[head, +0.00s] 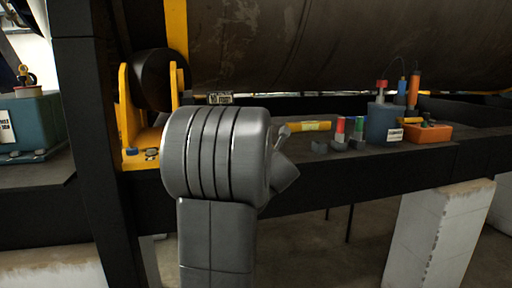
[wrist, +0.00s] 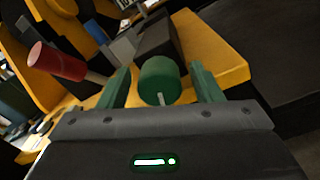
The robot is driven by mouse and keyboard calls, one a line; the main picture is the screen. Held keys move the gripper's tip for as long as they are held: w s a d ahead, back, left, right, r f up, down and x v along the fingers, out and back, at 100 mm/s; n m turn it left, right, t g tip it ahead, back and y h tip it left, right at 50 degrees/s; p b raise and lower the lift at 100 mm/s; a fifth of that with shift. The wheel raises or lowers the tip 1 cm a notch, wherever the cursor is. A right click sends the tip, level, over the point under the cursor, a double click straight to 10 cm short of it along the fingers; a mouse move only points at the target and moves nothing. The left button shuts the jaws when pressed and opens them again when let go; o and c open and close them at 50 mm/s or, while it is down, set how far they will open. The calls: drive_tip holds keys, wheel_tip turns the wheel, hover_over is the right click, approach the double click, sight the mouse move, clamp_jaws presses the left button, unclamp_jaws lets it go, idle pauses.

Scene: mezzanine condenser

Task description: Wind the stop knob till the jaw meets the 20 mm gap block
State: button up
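A round green knob (wrist: 158,78) with a pale pin sits in front of a dark block (wrist: 158,40) on a yellow bracket (wrist: 215,66) in the wrist view. I take it for the stop knob. My gripper (wrist: 161,70) is open, its two green fingers on either side of the knob with visible gaps; I see no contact. A grey block (wrist: 122,48) lies beyond, up and left of the knob; I cannot tell whether it is the jaw or the gap block. In the head view my arm hides the gripper and the knob.
A red cylindrical handle (wrist: 56,62) on a pale stem stands left of my fingers. In the head view, a yellow roller bracket (head: 124,95) stands left of my arm. A blue-grey box (head: 383,123) and an orange tray (head: 428,133) stand right on the dark beam.

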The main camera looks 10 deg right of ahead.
drive_tip(key=shift+s, duration=0.15)
drive_tip(key=s+b, duration=0.2)
drive_tip(key=s, duration=1.1)
drive_tip(key=shift+s+d, duration=0.3)
drive_tip(key=shift+d, duration=0.15)
drive_tip(key=shift+f+b, duration=0.1)
drive_tip(key=shift+b, duration=0.2)
